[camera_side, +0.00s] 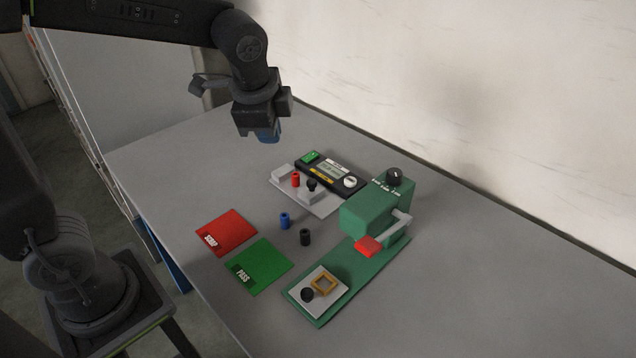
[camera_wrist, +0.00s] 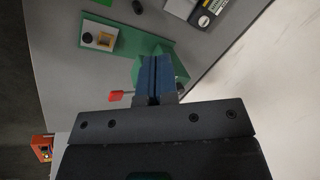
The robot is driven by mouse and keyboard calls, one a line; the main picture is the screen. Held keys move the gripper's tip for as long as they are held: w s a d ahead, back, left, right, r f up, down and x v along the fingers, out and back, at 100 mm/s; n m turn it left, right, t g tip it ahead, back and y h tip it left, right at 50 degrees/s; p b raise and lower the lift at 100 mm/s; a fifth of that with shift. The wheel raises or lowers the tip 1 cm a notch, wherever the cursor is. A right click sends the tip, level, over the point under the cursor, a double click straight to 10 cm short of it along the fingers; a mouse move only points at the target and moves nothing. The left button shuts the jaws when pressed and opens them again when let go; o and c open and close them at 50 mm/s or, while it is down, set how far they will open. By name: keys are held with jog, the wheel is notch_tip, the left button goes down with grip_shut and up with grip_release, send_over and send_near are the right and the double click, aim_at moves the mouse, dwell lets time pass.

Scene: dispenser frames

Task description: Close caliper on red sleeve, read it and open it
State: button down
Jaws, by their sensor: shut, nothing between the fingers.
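The red sleeve (camera_side: 295,179) stands upright on the light base of the caliper (camera_side: 313,201), toward its left end. A grey jaw block (camera_side: 284,173) is to its left and another grey block with a black knob (camera_side: 311,190) is to its right. I cannot tell whether a jaw touches the sleeve. The dark caliper body with its display (camera_side: 330,171) lies behind; its reading is too small to make out. My gripper (camera_side: 268,137) is shut and empty, high above the table beyond the caliper. Its blue fingers (camera_wrist: 154,80) are together in the wrist view.
A blue sleeve (camera_side: 285,220) and a black sleeve (camera_side: 305,237) stand in front of the caliper. A red SCRAP mat (camera_side: 226,232) and green PASS mat (camera_side: 260,266) lie left. A green press (camera_side: 371,215) with a red-ended lever stands right. The table's far left is clear.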

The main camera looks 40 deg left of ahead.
jog(key=w+d+f+m+g+y, duration=0.1)
jog(key=w+d+f+m, duration=0.1)
jog(key=w+f+m, duration=0.5)
jog(key=m+g+y, duration=0.1)
jog(key=m, duration=0.3)
send_near(306, 190)
jog(key=d+f, duration=0.4)
jog(key=d, duration=0.1)
jog(key=shift+f, duration=0.15)
jog(key=a, duration=0.1)
jog(key=w+a, duration=0.1)
jog(key=a, duration=0.1)
jog(key=shift+a, duration=0.45)
jog(key=a, duration=0.4)
jog(key=shift+a, duration=0.4)
jog(key=shift+d, duration=0.15)
